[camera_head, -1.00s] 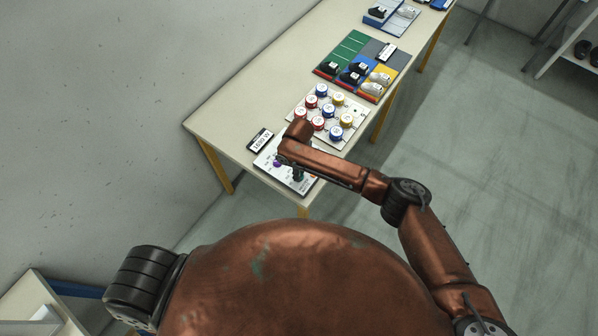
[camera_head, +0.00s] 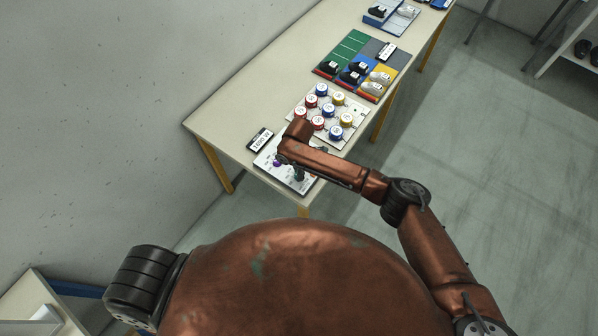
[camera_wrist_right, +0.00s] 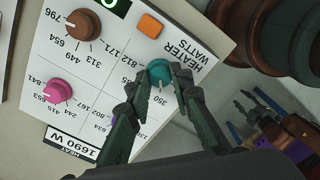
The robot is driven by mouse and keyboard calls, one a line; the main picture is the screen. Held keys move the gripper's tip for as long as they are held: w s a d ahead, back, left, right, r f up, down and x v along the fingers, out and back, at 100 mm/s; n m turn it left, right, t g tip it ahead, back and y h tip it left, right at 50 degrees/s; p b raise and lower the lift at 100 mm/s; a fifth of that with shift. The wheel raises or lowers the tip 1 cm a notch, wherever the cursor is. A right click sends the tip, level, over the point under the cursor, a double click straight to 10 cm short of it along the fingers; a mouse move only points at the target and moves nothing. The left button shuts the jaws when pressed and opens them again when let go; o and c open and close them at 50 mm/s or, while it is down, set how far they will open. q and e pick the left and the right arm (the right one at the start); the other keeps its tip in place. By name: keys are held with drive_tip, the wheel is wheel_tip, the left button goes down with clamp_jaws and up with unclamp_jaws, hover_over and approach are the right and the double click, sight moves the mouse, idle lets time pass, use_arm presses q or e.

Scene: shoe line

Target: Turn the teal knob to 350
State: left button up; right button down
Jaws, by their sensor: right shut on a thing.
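The teal knob (camera_wrist_right: 159,73) sits on the white heater panel (camera_wrist_right: 205,20) in the right wrist view, beside printed numbers including 812, 171 and 350. My right gripper (camera_wrist_right: 160,86) is shut on it, with a dark finger on either side. The fingers hide part of the dial. In the head view the right gripper (camera_head: 299,174) is over the panel (camera_head: 270,158), and the teal knob is hidden there. Dark finger-like parts at the right of the wrist view may be my left gripper (camera_wrist_right: 243,106); their state is unclear.
A brown knob (camera_wrist_right: 83,25), a pink knob (camera_wrist_right: 57,91) and an orange button (camera_wrist_right: 150,26) share the panel. A display (camera_wrist_right: 78,149) reads 1690 W.

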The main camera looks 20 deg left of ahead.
idle(0.4)
drive_tip(key=c, duration=1.7)
unclamp_jaws()
drive_tip(key=shift+r, duration=0.1)
wheel_tip(320, 180, up, 12)
drive_tip(key=shift+f, duration=0.1)
